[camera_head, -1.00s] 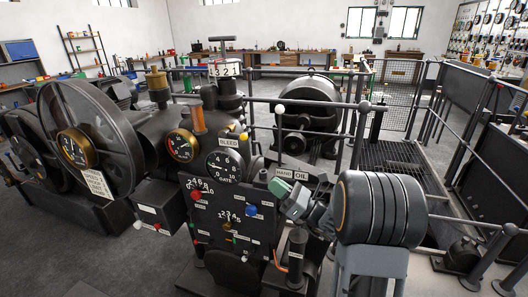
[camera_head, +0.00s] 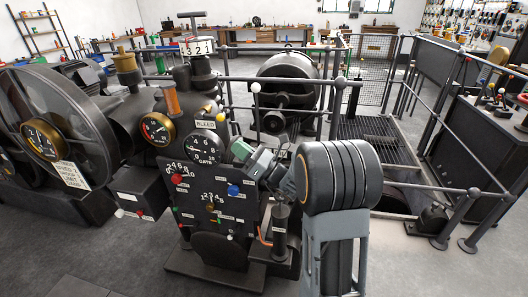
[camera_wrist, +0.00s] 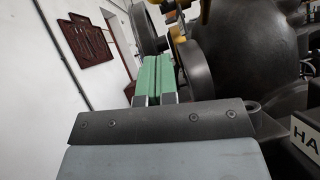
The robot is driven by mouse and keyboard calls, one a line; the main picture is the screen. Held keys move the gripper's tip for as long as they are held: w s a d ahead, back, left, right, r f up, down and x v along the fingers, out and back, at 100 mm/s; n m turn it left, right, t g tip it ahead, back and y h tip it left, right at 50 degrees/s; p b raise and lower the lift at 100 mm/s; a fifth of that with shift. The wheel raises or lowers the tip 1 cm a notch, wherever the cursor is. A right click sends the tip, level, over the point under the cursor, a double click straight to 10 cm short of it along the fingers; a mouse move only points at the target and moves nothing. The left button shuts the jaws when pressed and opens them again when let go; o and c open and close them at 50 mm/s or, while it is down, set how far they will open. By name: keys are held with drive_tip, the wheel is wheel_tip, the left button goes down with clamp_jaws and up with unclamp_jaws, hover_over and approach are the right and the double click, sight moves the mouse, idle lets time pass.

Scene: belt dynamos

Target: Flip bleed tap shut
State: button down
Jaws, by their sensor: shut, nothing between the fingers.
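The white BLEED label (camera_head: 206,122) is on the machine above the GATE gauge (camera_head: 205,147). A small yellow knob (camera_head: 220,117) shows just right of the label; it appears to be the bleed tap's handle, but its lever position is too small to tell. My gripper (camera_head: 240,149), with green fingers, is right of the GATE gauge and lower than the knob, apart from it in the picture. In the wrist view my gripper (camera_wrist: 154,75) is shut and empty, its fingertips near dark round parts. Yellow parts (camera_wrist: 179,35) lie beyond the fingertips.
A black panel (camera_head: 203,205) with red and blue knobs stands below the gauge. A rail post with a white ball (camera_head: 255,88) rises right of my gripper. A label reading "HA" (camera_wrist: 304,136) is at the wrist view's right edge. A big flywheel (camera_head: 85,120) stands left.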

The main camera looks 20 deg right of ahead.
sight(211, 116)
wheel_tip(211, 116, up, 5)
drive_tip(key=w+a+p, duration=0.1)
drive_tip(key=w+a, duration=0.1)
drive_tip(key=shift+w+r, duration=0.15)
drive_tip(key=shift+w, duration=0.25)
drive_tip(key=shift+d+r, duration=0.1)
drive_tip(key=shift+s+d+r+g+h+p, duration=0.1)
drive_tip(key=shift+r+g+h+p, duration=0.25)
drive_tip(key=shift+p, duration=0.6)
